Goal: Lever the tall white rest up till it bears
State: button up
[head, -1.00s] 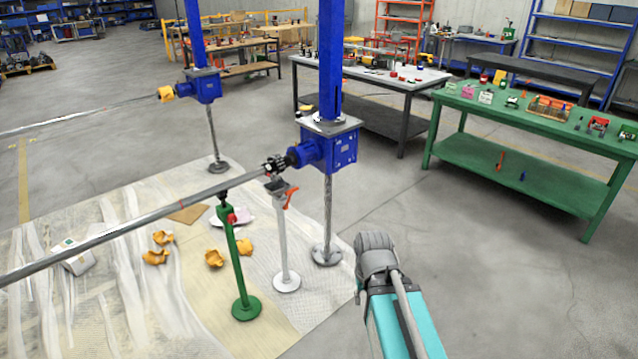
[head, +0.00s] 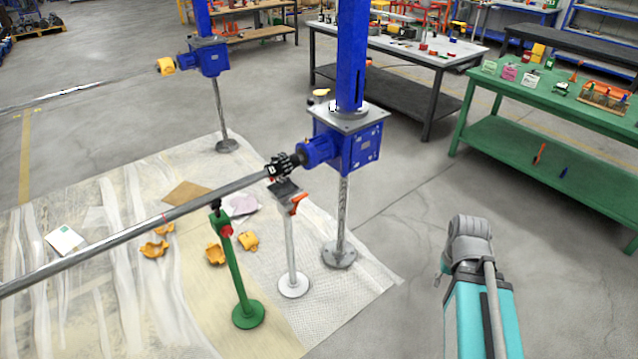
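The tall white rest (head: 291,250) stands upright on a round white base on the mat, to the right of the green rest. It has a dark head plate and an orange-red lever (head: 297,204) near its top. The head lies close under the steel shaft (head: 150,223), near the coupling (head: 283,165); I cannot tell whether it touches. The green rest (head: 238,270) with a red knob stands under the shaft to the left. My arm shows at the lower right, apart from the white rest. My gripper is not in view.
A blue screw jack (head: 345,145) with a steel screw (head: 341,225) stands just right of the white rest. Orange shells (head: 215,253) lie on the mat. A green table (head: 540,160) stands at the right. The floor between it and the mat is clear.

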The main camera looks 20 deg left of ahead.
aim_at(296, 201)
jog(key=i, duration=0.9)
jog(key=u, duration=0.55)
jog(key=i, duration=0.6)
jog(key=u, duration=0.75)
jog(key=i, duration=0.5)
jog(key=u, duration=0.4)
jog(key=k, duration=0.9)
jog(key=z, duration=0.1)
jog(key=i, duration=0.1)
jog(key=u, duration=0.25)
